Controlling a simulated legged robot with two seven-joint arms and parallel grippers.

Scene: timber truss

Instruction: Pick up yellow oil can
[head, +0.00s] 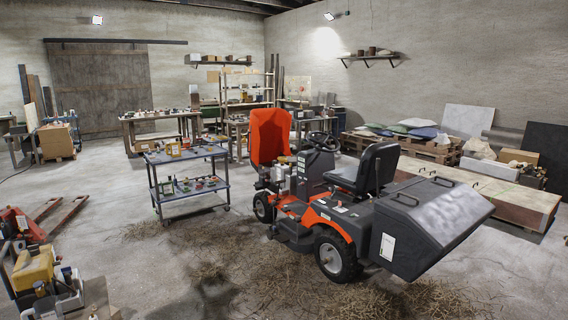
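A small yellow can-like item (173,150) stands on the top shelf of a blue-grey wheeled cart (191,158), left of the middle in the head view. It is too small to tell for sure that it is the oil can. A larger yellow object (33,268) sits at the lower left among bottles and other small items. I cannot tell exactly what it is. Neither of my grippers shows in the head view.
An orange ride-on mower (335,205) with its hood raised stands right of the cart. A red pallet jack (22,223) is at the left. Workbenches (160,127) line the back. Straw (225,270) lies on the concrete floor, with open floor around the cart's front and left.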

